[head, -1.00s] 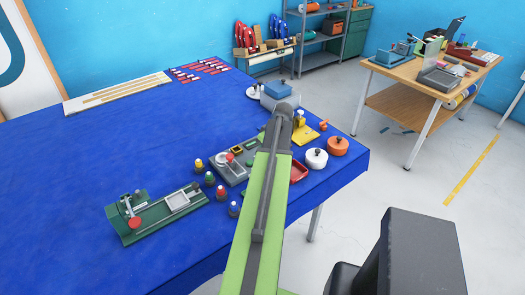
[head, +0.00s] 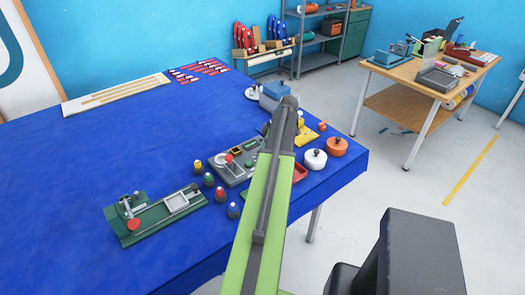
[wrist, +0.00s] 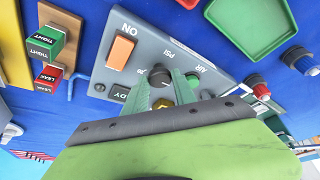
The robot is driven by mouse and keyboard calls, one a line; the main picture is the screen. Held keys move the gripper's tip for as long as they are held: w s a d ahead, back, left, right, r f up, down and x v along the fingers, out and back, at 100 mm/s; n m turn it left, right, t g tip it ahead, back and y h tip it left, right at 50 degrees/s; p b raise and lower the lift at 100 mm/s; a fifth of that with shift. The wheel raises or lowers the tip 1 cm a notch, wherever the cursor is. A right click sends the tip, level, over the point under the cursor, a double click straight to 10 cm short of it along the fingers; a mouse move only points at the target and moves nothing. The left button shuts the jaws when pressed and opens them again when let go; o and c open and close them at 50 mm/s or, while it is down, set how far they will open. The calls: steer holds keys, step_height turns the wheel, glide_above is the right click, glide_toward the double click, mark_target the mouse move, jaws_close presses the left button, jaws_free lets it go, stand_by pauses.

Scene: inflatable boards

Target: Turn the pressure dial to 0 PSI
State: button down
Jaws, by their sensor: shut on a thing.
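The pressure dial (wrist: 160,75) is a small dark round knob on a blue-grey panel (wrist: 143,46), in the middle of the wrist view. White lettering "PSI" and "AIR" is printed near it. My gripper (wrist: 161,80) has its two green fingers on either side of the dial, shut on it. The fingers cover part of the dial's surroundings, and I cannot read a pointer or number.
The panel also has an orange switch (wrist: 121,52) marked ON. A green tray (wrist: 250,30) and small red and green blocks (wrist: 46,41) lie close by. In the head view, several pegs (head: 209,180) and white and orange pots (head: 315,159) crowd this end of the blue table (head: 110,160).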

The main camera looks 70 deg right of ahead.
steer(key=shift+w, duration=0.15)
steer(key=c, duration=1)
jaws_free()
steer(key=shift+c, duration=0.2)
steer(key=p+v, duration=1.6)
steer(key=v, duration=0.1)
steer(key=shift+r, duration=0.15)
steer(key=shift+d, duration=0.1)
